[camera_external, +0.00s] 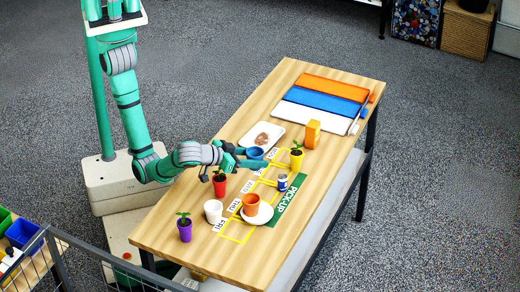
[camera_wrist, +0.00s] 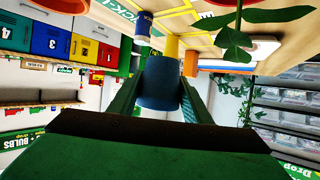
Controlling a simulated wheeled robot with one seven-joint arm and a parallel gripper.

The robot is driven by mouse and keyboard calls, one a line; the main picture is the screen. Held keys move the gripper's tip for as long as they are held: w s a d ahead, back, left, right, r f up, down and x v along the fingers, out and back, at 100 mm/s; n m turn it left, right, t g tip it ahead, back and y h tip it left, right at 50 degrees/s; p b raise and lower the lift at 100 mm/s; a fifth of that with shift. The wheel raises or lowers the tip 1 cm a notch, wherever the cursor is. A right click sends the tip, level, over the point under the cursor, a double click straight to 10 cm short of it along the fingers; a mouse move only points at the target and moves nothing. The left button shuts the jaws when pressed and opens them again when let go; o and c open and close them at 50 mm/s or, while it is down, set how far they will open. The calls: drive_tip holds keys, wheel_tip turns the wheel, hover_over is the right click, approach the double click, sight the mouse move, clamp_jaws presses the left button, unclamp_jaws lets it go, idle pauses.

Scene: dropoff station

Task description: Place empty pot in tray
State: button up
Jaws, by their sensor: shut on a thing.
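My gripper (camera_external: 249,163) is shut on a blue pot (camera_external: 255,153) above the table. In the wrist view the blue pot (camera_wrist: 161,83) sits between the two green fingers (camera_wrist: 160,92). Its inside is not clear in either view. The height of the pot above the table is hard to judge.
Around my gripper stand a red pot with a plant (camera_external: 219,187), a yellow pot with a plant (camera_external: 296,161) and a blue can (camera_external: 282,183). Nearer are a white pot (camera_external: 213,211), an orange pot (camera_external: 251,204) on a saucer and a purple pot (camera_external: 185,230). An orange carton (camera_external: 312,134) stands right of the tray.

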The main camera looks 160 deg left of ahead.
drive_tip(key=s+a+f+n+g, duration=0.1)
drive_tip(key=s+a, duration=0.3)
drive_tip(key=s, duration=0.2)
drive_tip(key=s+a+n+g, duration=0.1)
drive_tip(key=s+a, duration=0.3)
drive_tip(key=s, duration=0.3)
drive_tip(key=n+g, duration=0.1)
drive_tip(key=g, duration=0.1)
hover_over(262, 140)
wheel_tip(262, 140, down, 3)
drive_tip(key=shift+f+h, duration=0.1)
drive_tip(key=shift+h, duration=0.3)
drive_tip(key=shift+w+f, duration=0.1)
drive_tip(key=shift+f, duration=2.5)
drive_tip(key=o, duration=1.1)
drive_tip(key=shift+f, duration=0.15)
